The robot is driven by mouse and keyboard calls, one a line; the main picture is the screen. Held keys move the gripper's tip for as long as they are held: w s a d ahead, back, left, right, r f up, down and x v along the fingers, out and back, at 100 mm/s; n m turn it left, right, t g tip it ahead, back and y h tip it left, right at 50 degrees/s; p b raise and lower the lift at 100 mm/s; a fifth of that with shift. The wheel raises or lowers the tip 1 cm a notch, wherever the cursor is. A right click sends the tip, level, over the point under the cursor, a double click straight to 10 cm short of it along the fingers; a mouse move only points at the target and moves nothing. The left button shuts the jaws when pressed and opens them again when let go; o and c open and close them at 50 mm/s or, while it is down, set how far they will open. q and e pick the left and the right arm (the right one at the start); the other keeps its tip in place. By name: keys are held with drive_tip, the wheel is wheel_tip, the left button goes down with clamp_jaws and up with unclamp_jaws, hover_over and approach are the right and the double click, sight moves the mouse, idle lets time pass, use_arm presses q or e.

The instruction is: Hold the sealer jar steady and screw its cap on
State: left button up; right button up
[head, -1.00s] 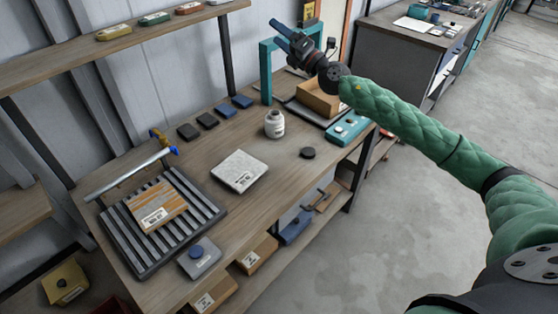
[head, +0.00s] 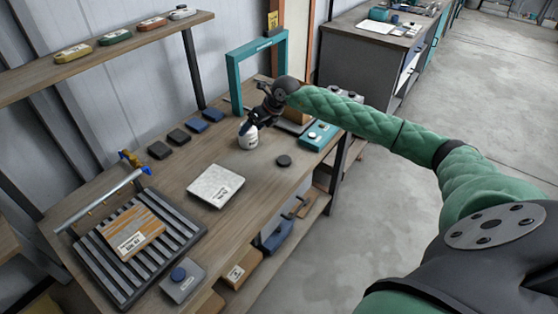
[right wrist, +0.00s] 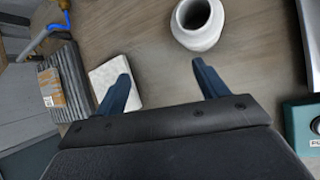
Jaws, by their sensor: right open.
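The white sealer jar (head: 250,142) stands upright on the wooden bench, its mouth uncovered in the right wrist view (right wrist: 198,42). A round dark cap (head: 284,160) lies flat on the bench to the right of the jar and nearer to me. My right gripper (head: 247,124) is just above the jar and partly hides its top in the head view. In the right wrist view the gripper (right wrist: 162,72) has its blue fingers spread and empty. The jar shows beyond the right-hand fingertip, not between the fingers. My left gripper is not in view.
A white slab (head: 215,186) lies left of the cap. A teal frame (head: 235,72) and a teal control box (head: 319,134) stand near the jar. Bare bench surrounds the cap.

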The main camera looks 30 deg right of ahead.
drive_tip(key=s+d+f+g+h, duration=0.2)
drive_tip(key=d, duration=0.1)
drive_tip(key=g+h, duration=0.2)
drive_tip(key=h, duration=0.1)
hover_over(284, 159)
drive_tip(key=w, duration=0.1)
drive_tip(key=shift+a+f+m, duration=0.2)
drive_tip(key=shift+f+m, duration=0.1)
drive_tip(key=shift+f, duration=0.5)
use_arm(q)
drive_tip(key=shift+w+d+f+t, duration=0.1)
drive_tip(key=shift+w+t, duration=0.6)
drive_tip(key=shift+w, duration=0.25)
use_arm(e)
drive_tip(key=shift+s+d+g, duration=0.25)
drive_tip(key=shift+s+g, duration=0.15)
drive_tip(key=shift+g, duration=0.1)
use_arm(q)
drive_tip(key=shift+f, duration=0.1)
use_arm(e)
drive_tip(key=shift+f, duration=0.15)
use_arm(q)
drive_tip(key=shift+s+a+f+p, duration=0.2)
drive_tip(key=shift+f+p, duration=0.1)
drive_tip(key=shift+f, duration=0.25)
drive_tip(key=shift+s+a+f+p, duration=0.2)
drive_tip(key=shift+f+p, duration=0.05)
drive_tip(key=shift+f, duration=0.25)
use_arm(e)
drive_tip(key=shift+f, duration=1.2)
